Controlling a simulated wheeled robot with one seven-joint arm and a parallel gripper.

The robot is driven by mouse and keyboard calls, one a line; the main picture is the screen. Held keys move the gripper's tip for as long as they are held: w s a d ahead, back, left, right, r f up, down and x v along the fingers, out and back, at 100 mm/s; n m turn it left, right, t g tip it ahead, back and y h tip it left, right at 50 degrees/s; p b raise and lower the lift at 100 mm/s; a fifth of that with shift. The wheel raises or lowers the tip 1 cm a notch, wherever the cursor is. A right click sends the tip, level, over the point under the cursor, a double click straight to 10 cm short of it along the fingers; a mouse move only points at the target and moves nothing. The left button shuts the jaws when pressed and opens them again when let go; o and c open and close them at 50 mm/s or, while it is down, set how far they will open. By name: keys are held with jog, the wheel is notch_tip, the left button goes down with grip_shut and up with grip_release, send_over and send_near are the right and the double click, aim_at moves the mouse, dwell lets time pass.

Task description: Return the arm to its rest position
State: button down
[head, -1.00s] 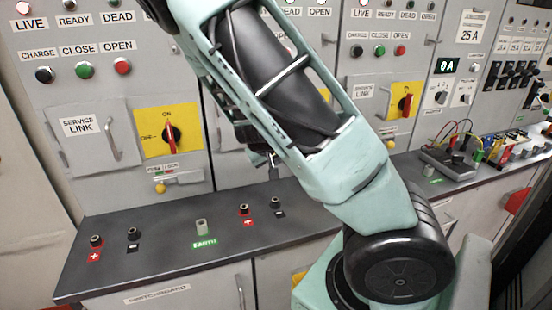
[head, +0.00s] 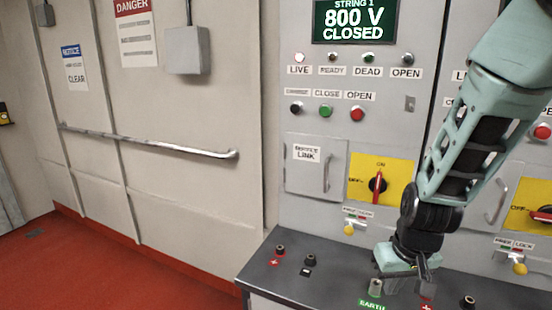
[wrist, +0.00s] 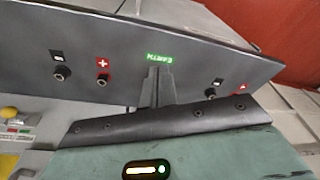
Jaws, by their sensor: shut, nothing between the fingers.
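My arm (head: 480,140) reaches down from the upper right in the head view, in front of the string 1 panel. My gripper (head: 424,276) is low over the dark shelf (head: 262,268), close to the green EARTH label (head: 371,304) and its grey post (head: 376,287). In the wrist view the two fingers of my gripper (wrist: 158,82) are together with nothing between them. They point toward the EARTH label (wrist: 161,57) and hide the post there. I cannot tell whether the fingers touch the shelf.
The string 1 display (head: 355,20) reads 800 V CLOSED. A red rotary handle (head: 377,186) stands upright on a yellow plate. A wall rail (head: 150,144) runs at left, above open red floor (head: 80,262).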

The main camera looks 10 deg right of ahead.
jog(key=s+a+r+n+g, duration=0.1)
jog(key=s+a+r+n, duration=0.3)
jog(key=s+a, duration=0.3)
jog(key=s+a+r+n+g, duration=0.1)
jog(key=s+a+r+n, duration=0.3)
jog(key=s+a, duration=0.4)
jog(key=s+r, duration=0.1)
jog(key=s, duration=0.2)
jog(key=shift+n+y, duration=0.3)
jog(key=shift+w+d, duration=0.1)
jog(key=shift+d, duration=0.1)
